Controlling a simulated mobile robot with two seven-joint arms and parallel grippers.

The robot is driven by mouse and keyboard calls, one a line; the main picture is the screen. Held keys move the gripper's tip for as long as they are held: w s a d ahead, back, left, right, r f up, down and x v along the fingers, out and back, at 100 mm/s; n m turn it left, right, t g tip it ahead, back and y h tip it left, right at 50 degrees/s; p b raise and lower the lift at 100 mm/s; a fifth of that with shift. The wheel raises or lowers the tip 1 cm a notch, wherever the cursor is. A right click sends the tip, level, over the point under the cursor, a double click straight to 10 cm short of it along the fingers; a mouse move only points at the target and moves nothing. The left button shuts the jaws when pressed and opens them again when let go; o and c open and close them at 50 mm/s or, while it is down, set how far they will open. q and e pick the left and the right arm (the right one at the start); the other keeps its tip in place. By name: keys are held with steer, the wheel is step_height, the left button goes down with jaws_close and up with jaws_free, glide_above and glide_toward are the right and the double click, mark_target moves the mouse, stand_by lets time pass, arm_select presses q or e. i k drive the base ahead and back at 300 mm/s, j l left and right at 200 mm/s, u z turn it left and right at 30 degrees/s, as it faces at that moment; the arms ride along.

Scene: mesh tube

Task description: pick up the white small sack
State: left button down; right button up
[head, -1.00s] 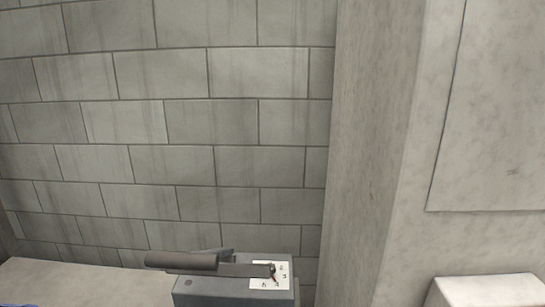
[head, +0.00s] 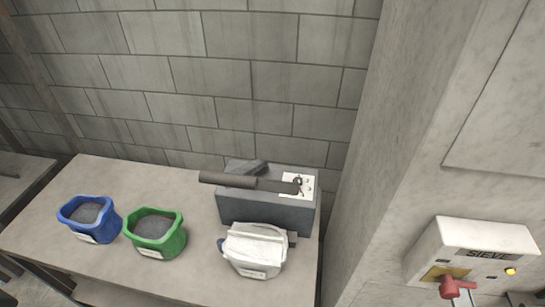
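The white small sack (head: 256,249) sits on the table in the head view, right of the green sack and in front of a grey box-shaped device. It looks closed or folded over at the top and has a small label on its front. A bit of something blue shows at its left edge; I cannot tell what it is. Neither of my grippers is in view.
A blue sack (head: 89,219) and a green sack (head: 155,232), both open with dark grains, stand left on the table (head: 190,278). The grey device (head: 266,205) has a dark cylinder. A wall box marked SIEVE (head: 472,250) with a red handle (head: 456,287) is at right.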

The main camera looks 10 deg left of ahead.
mark_target(255, 250)
steer(key=i+j, duration=0.15)
steer(key=j, duration=0.25)
steer(key=i+j, duration=0.1)
steer(key=j, duration=0.35)
steer(key=i+j+z, duration=0.1)
steer(key=j, duration=0.3)
steer(key=i+j, duration=0.15)
steer(key=j, duration=0.25)
steer(key=i+j+z, duration=0.1)
steer(key=j, duration=0.35)
steer(key=i+j, duration=0.1)
steer(key=j, duration=0.35)
